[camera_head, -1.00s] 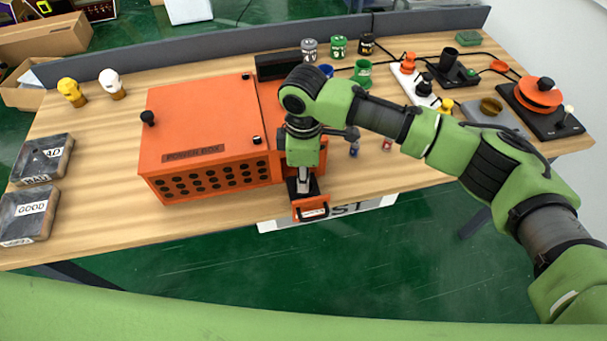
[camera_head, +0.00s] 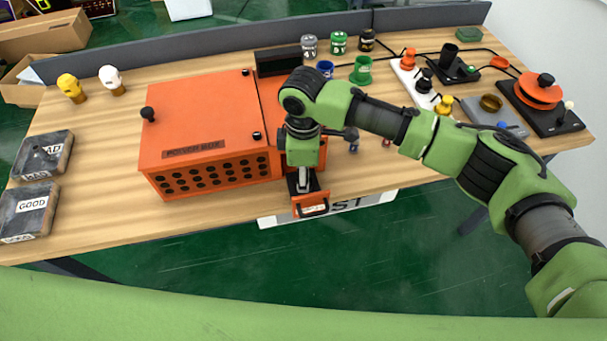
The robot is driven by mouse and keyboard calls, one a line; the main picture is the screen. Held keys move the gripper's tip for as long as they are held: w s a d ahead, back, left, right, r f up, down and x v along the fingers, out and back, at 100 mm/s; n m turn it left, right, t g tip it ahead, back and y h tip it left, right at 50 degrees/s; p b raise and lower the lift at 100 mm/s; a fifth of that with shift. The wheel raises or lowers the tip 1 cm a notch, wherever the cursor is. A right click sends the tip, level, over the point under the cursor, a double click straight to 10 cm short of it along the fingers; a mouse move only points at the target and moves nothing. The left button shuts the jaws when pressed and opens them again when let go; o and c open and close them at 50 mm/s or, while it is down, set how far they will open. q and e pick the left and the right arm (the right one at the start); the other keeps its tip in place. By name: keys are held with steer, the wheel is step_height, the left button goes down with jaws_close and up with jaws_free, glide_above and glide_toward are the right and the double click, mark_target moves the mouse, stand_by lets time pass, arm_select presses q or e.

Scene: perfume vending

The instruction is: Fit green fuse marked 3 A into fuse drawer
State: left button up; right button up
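The orange power box (camera_head: 205,110) stands left of the middle of the table, lid down. At its front right, an orange-handled part that looks like the fuse drawer (camera_head: 314,209) sticks out at the table's front edge. My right gripper (camera_head: 304,186) points down at this part, beside the box. Its fingers are small and partly hidden, so I cannot tell whether they are open or hold anything. I cannot make out the green fuse marked 3 A. Small dark fuse-like pieces (camera_head: 352,145) lie right of the gripper, partly behind my arm. My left gripper is out of view.
A blue cup (camera_head: 325,69) and a green cup (camera_head: 361,70) stand behind my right arm, with several jars (camera_head: 338,43) behind them. A white power strip (camera_head: 408,82) and devices fill the right side. GOOD (camera_head: 28,212) and BAD (camera_head: 43,155) trays lie left.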

steer(key=shift+s+f, duration=0.15)
step_height(320, 180, up, 14)
steer(key=b, duration=0.2)
steer(key=shift+f+b, duration=0.25)
steer(key=shift+b, duration=0.15)
